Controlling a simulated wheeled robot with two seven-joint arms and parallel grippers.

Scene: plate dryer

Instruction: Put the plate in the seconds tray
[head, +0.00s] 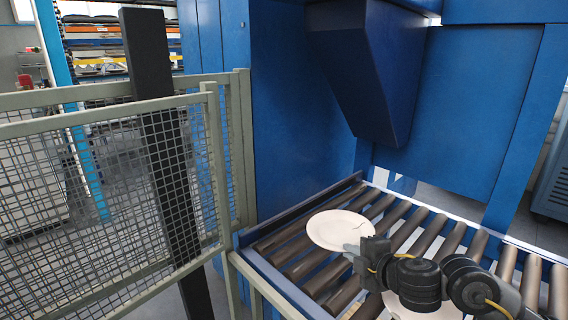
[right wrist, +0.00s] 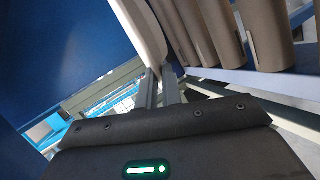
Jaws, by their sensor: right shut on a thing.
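A white plate (head: 338,230) with a dark crack-like mark near its right edge is at the near left part of the roller conveyor (head: 287,250). My right gripper (head: 353,250) is shut on its near right rim. In the right wrist view the plate (right wrist: 143,30) shows edge-on between the fingers (right wrist: 160,88). I cannot tell whether the plate touches the rollers. A second white plate (head: 428,312) lies on the rollers, partly hidden under my right arm. My left gripper is not in view. I cannot make out a seconds tray in either view.
A blue machine (head: 290,110) with a sloping chute-like hood (head: 365,70) stands behind the conveyor. A wire mesh fence (head: 120,190) stands along the left. Shelves (head: 95,45) are far back left. Bare rollers lie right of the plate.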

